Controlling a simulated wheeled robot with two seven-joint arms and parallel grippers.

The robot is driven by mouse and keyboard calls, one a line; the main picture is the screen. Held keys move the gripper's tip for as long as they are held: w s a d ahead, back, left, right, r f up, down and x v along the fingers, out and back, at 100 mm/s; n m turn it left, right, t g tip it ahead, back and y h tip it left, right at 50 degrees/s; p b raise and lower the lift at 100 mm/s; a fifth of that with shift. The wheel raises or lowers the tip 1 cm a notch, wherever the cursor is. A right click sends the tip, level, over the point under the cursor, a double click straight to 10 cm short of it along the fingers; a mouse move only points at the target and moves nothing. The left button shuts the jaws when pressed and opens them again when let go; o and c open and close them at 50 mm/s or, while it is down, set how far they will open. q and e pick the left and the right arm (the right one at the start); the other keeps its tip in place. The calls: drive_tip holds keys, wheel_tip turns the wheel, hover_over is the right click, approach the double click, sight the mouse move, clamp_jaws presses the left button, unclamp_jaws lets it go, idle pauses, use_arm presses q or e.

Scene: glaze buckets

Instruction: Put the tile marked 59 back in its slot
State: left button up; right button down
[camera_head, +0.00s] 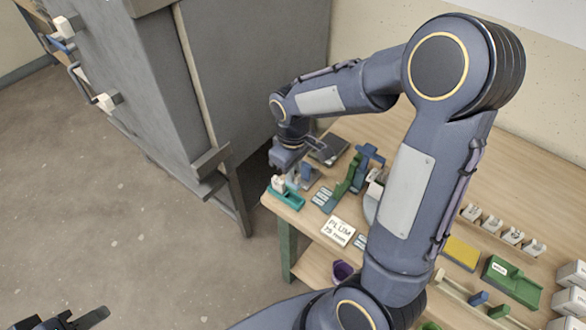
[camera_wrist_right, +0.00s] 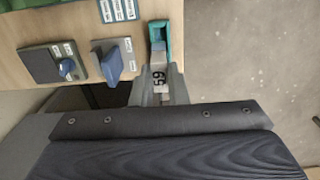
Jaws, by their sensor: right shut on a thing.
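The white tile marked 59 (camera_wrist_right: 158,78) is between the fingers of my right gripper (camera_wrist_right: 159,88), which is shut on it. The number shows sideways in the wrist view. A small teal holder (camera_wrist_right: 167,40) lies just beyond the tile, with a pale part inside it. In the head view the teal holder (camera_head: 288,199) sits at the table's left corner, with my right gripper (camera_head: 280,180) right over it. I cannot tell whether the tile touches the holder. My left gripper (camera_head: 75,318) is partly in view at the bottom left, away from the table; its opening is unclear.
A grey block with a blue piece (camera_wrist_right: 116,62) and a dark pad (camera_wrist_right: 53,62) stand beside the teal holder. A PLUM sign (camera_head: 338,230) lies nearby. A large grey cabinet (camera_head: 250,70) stands left of the table. Several small white tags (camera_head: 492,224) stand at the right.

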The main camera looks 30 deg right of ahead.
sight(294, 187)
drive_tip(key=shift+s+f, duration=0.15)
drive_tip(key=shift+s, duration=0.05)
drive_tip(key=shift+f+b, duration=0.25)
drive_tip(key=shift+b, duration=0.2)
drive_tip(key=shift+f+b, duration=0.55)
drive_tip(key=shift+f, duration=0.15)
drive_tip(key=shift+f+b, duration=1.8)
drive_tip(key=shift+f, duration=0.45)
drive_tip(key=shift+f, duration=0.3)
drive_tip(key=c, duration=1.3)
unclamp_jaws()
drive_tip(key=shift+c, duration=0.2)
